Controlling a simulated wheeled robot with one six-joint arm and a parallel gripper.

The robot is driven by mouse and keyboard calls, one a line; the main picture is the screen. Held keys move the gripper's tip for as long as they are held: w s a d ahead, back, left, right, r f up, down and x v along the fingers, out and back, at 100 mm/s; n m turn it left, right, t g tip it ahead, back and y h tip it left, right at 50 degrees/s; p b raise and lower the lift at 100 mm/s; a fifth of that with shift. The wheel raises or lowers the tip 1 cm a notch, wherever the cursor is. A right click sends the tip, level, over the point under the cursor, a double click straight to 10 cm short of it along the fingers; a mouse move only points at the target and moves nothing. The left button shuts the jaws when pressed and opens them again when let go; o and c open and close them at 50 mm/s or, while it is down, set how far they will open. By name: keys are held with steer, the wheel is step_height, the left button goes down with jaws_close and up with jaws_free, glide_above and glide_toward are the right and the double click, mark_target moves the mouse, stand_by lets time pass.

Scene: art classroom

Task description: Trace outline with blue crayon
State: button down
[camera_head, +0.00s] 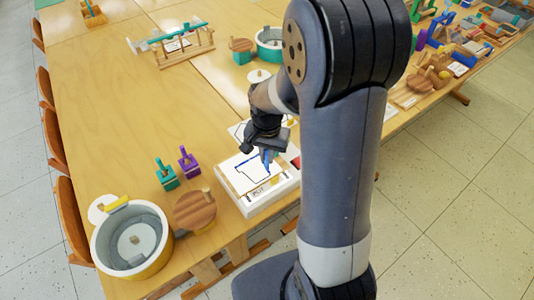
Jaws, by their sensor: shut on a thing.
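My gripper (267,149) is over the white drawing board (236,187) near the table's front edge. It is shut on a blue crayon (266,160), which points down at the sheet. A dark outline (244,164) with straight sides shows on the sheet (233,178), and a blue line (264,176) runs along part of it below the crayon. I cannot tell whether the crayon's tip touches the paper.
A round grey tub (158,262), a wooden disc (195,211) and green (166,177) and purple (188,162) handled blocks stand left of the board. A wooden rack (183,47) stands farther back. The table's left middle is clear. Chairs (70,220) line its left side.

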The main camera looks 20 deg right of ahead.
stand_by(0.4)
steer(key=shift+r+p, duration=1.6)
steer(key=shift+r, duration=0.4)
steer(key=shift+s+f, duration=0.1)
steer(key=shift+s+f, duration=0.15)
steer(key=shift+s+d+f+b, duration=0.15)
steer(key=shift+s+f+b, duration=0.15)
steer(key=shift+s+b, duration=0.4)
steer(key=shift+f+b, duration=1.05)
steer(key=shift+f, duration=0.5)
steer(key=shift+r, duration=0.1)
